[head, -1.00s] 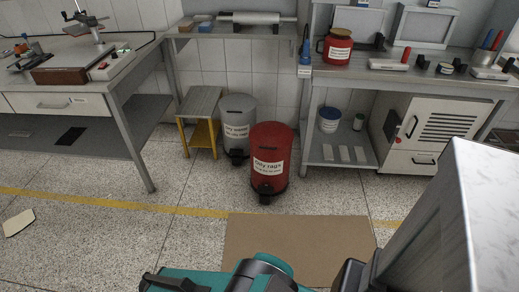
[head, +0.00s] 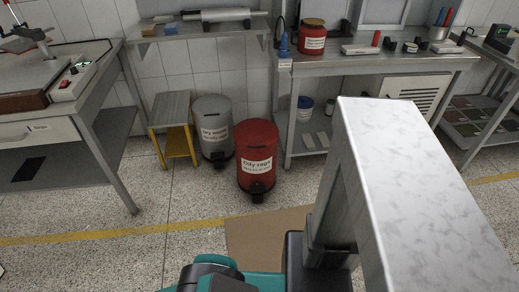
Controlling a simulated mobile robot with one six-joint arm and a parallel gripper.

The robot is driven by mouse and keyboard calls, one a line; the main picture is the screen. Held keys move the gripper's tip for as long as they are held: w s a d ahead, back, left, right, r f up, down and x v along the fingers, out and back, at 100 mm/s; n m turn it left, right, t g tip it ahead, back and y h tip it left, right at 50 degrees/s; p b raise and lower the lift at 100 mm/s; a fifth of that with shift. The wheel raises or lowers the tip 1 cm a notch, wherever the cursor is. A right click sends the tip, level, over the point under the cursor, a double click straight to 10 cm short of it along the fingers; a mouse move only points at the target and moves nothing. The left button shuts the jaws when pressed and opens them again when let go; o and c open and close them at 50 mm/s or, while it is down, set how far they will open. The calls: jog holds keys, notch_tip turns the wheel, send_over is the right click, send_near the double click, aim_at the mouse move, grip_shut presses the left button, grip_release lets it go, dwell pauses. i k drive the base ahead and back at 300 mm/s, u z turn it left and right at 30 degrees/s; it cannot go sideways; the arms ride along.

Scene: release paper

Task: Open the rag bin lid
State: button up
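The red bin labelled "Oily rags" (head: 257,148) stands upright on the floor in the middle of the head view. Its lid (head: 257,130) is down, with a dark slot-like mark on top. A black pedal (head: 257,195) sticks out at its front base. My gripper is not in the head view. Only parts of my own body show along the bottom and lower right, apart from the bin.
A grey labelled bin (head: 213,128) stands close behind and left of the red bin. A yellow-legged step stool (head: 174,122) is left of that. A workbench (head: 375,66) stands at the right. Cardboard (head: 262,240) lies in front. Floor is clear front-left.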

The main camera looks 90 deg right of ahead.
aim_at(254, 133)
jog(key=z, duration=0.25)
jog(key=i, duration=0.7)
jog(key=z, duration=0.85)
jog(key=i, duration=0.65)
jog(key=z, duration=0.4)
